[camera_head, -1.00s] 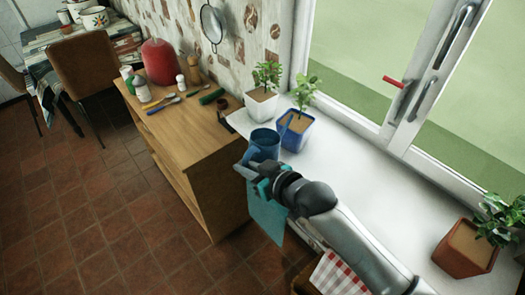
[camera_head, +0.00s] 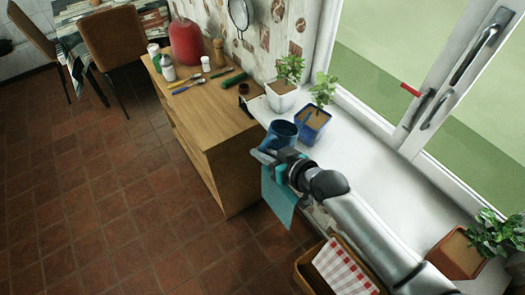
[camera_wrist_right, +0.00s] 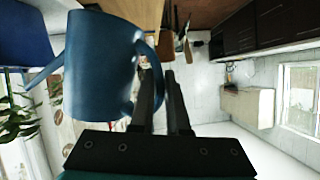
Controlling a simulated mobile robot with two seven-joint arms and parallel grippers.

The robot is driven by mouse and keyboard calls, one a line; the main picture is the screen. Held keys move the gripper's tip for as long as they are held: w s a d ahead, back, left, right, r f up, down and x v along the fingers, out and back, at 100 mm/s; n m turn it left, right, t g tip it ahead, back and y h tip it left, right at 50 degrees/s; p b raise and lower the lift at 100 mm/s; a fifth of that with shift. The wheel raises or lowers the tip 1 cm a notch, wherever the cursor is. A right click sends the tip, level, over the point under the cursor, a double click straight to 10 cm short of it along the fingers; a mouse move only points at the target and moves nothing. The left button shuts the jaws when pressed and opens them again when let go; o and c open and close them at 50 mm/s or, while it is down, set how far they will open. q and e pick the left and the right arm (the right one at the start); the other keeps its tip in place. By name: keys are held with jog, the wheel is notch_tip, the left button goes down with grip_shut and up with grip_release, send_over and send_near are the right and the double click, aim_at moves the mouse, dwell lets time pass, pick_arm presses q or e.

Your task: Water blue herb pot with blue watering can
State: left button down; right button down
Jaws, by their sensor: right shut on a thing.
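The blue watering can (camera_head: 281,134) is at the left edge of the white windowsill, beside the blue herb pot (camera_head: 313,130). My right gripper (camera_head: 263,158) is shut on the can's handle, on the side away from the pot. In the right wrist view, the can (camera_wrist_right: 100,70) fills the left half, its handle at my fingers (camera_wrist_right: 160,80). Its thin spout points left toward a dark blue surface, which looks like the blue herb pot (camera_wrist_right: 20,38). The can looks roughly upright in the head view. The blue pot holds soil and a leafy plant. My left gripper is out of view.
A white herb pot (camera_head: 282,96) stands just behind the blue one. A terracotta pot (camera_head: 455,255) is at the sill's right end. The wooden cabinet (camera_head: 215,120) at left carries a red canister (camera_head: 186,44) and small items. The middle of the windowsill (camera_head: 365,160) is clear.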

aim_at(264, 144)
jog(key=shift+w+d+r+m+g+y+p, duration=0.1)
jog(key=shift+w+r+m+g+y+p, duration=0.2)
jog(key=shift+r, duration=0.6)
jog(key=shift+s+d+r+m+g+p, duration=0.1)
jog(key=shift+r+m+p, duration=0.3)
jog(key=shift+r, duration=0.45)
dwell(1.3)
notch_tip(264, 144, down, 6)
jog(key=n+t+b, duration=0.1)
jog(key=n+b, duration=0.1)
jog(key=b, duration=0.4)
jog(key=shift+a+r+h+b, duration=0.1)
jog(key=shift+h+b, duration=0.25)
jog(key=shift+h, duration=0.05)
jog(key=shift+s+f+n+t+b, duration=0.1)
jog(key=shift+f+n+t+b, duration=0.3)
jog(key=shift+b, duration=0.3)
notch_tip(264, 144, up, 2)
jog(key=shift+t+h, duration=0.3)
jog(key=shift+r+n+p, duration=0.35)
jog(key=shift+r+n, duration=0.05)
jog(key=shift+r, duration=0.15)
jog(key=shift+w, duration=0.2)
